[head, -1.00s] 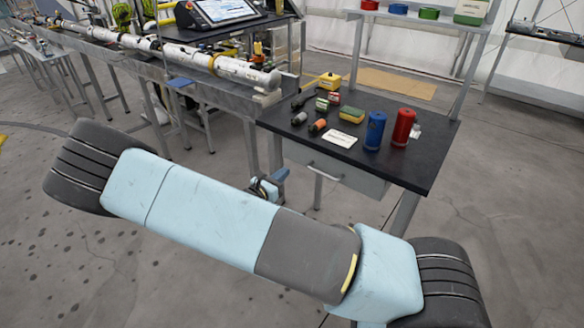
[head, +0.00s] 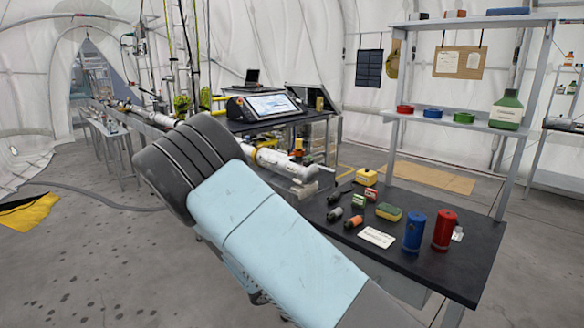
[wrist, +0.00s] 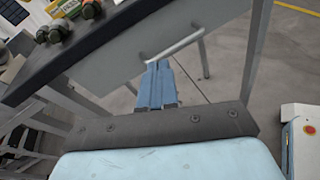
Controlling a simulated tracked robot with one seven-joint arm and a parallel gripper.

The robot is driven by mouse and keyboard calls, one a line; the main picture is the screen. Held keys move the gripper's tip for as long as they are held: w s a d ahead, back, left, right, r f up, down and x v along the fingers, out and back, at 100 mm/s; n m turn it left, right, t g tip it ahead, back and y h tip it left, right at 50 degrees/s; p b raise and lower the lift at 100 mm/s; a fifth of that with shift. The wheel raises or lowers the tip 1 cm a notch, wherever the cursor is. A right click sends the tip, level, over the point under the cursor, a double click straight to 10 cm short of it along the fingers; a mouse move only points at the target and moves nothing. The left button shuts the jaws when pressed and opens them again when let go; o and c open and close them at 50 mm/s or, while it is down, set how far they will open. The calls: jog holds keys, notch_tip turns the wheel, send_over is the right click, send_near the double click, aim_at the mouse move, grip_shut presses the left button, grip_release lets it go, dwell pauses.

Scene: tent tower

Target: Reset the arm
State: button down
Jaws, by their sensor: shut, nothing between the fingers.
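My arm (head: 262,225) crosses the lower middle of the head view, a pale blue link with a dark ribbed joint at its upper left end. It hides part of the table behind it. My gripper is hidden in the head view. In the wrist view my gripper (wrist: 158,65) shows as two blue fingers side by side, shut with nothing between them. The fingertips appear beside the drawer handle (wrist: 176,46) under the dark table; I cannot tell whether they touch it.
The black workbench (head: 455,262) holds a blue canister (head: 414,232), a red canister (head: 444,230), a sponge (head: 389,212) and small items. A shelf (head: 470,122) stands behind it. A long white tube assembly (head: 285,163) lies at the back. Open floor (head: 90,250) is at left.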

jog(key=s+d+r+m+g+y, duration=0.45)
jog(key=d+r+m, duration=0.2)
jog(key=r, duration=0.25)
jog(key=s+d+r+m+g+y, duration=0.3)
jog(key=s+d+r+m+y, duration=0.15)
jog(key=s+r+m, duration=0.35)
jog(key=s+d+r+m+t+y, duration=0.3)
jog(key=s+r+m+t+y, duration=0.1)
jog(key=s+r, duration=0.9)
notch_tip(320, 180, up, 4)
jog(key=m+t, duration=0.1)
jog(key=m, duration=0.1)
jog(key=shift+s+f+m+t, duration=0.15)
jog(key=shift+f+m+t, duration=0.1)
jog(key=shift+m+t, duration=0.1)
